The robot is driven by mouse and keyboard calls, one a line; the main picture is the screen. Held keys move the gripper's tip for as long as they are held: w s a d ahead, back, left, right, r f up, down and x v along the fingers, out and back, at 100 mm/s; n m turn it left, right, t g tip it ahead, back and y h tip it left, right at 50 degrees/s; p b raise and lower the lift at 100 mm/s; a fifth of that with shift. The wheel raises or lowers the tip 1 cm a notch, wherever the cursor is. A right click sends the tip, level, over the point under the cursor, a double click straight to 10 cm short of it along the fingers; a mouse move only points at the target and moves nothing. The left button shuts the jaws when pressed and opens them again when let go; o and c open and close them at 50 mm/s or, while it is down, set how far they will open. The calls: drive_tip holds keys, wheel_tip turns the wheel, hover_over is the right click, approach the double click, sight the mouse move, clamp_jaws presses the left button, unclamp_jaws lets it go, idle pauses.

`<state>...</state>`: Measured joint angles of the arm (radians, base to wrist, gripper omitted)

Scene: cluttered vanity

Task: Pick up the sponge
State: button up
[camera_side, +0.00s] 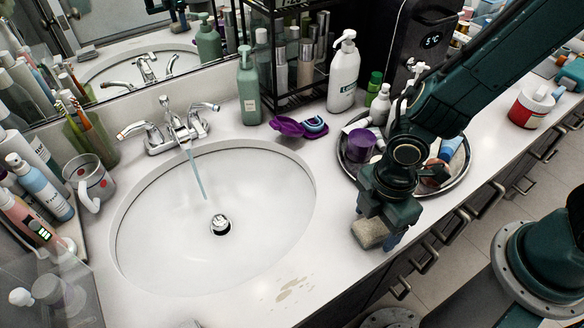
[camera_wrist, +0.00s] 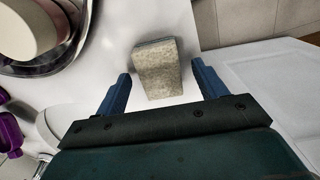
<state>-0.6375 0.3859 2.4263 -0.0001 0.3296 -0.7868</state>
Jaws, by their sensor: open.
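The sponge (camera_side: 370,234) is a small beige-grey block on the white counter near its front edge, to the right of the sink. In the wrist view the sponge (camera_wrist: 158,70) shows a rough tan face and a thin darker far edge. My gripper (camera_side: 383,238) is right over the sponge in the side view and hides part of it. In the wrist view my gripper (camera_wrist: 162,82) is open, with one blue finger on each side of the sponge and visible gaps between. I cannot tell how far the fingertips are above the counter.
A round metal tray (camera_side: 345,165) with a purple cup (camera_side: 361,145) and bottles stands just behind my gripper. The sink (camera_side: 150,235) lies to the left, with a purple case (camera_side: 288,127) behind it. The counter's front edge is close by. Bare counter lies between sink and sponge.

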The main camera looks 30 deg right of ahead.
sight(375, 225)
drive_tip(key=shift+f, duration=0.2)
idle(0.4)
drive_tip(key=c, duration=1.1)
drive_tip(key=shift+o, duration=0.2)
drive_tip(key=shift+r, duration=0.15)
wheel_tip(375, 225, up, 20)
idle(0.3)
